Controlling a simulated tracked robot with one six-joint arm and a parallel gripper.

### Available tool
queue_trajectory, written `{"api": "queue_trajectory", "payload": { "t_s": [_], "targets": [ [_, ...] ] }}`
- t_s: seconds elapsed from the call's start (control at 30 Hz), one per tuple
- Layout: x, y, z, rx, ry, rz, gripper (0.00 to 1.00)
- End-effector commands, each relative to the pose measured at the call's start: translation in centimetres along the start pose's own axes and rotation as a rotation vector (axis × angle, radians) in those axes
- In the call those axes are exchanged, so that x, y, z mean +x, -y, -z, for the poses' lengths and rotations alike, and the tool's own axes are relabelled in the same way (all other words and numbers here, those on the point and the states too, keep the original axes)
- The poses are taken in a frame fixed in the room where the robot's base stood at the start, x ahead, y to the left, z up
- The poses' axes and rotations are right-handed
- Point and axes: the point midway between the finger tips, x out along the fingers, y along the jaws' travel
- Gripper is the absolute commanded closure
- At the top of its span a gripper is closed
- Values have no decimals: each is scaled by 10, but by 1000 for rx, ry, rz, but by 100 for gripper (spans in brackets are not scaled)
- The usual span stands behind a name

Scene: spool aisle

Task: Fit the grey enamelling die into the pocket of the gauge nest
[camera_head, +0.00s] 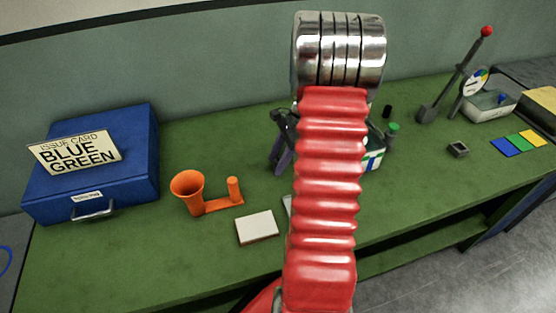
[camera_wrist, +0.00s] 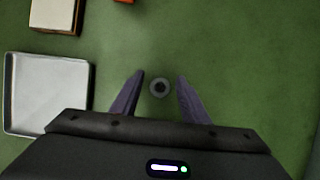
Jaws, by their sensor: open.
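The grey enamelling die (camera_wrist: 160,88) is a small round grey piece with a dark centre, on the green bench top in the wrist view. My gripper (camera_wrist: 160,77) is open, with one purple finger on each side of the die and a gap to both. I cannot tell how high the fingertips are above the bench. In the head view my gripper (camera_head: 279,158) shows left of my red arm, and the die cannot be made out. A small dark square block with a recess, which looks like the gauge nest (camera_head: 458,149), stands on the bench at the right.
A shallow pale tray (camera_wrist: 47,93) lies left of my gripper, near a cream block (camera_head: 257,227). An orange funnel-shaped piece (camera_head: 206,195) and blue case (camera_head: 92,170) stand further left.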

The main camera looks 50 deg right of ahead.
Motion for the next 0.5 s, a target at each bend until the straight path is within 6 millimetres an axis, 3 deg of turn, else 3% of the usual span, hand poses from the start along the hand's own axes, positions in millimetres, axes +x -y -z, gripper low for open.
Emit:
{"api": "queue_trajectory", "payload": {
  "t_s": [0.27, 0.5],
  "targets": [
    [-8, 0, -1, 0, 0, 1, 59],
    [-42, 1, -1, -1, -1, 3, 59]
  ]
}}
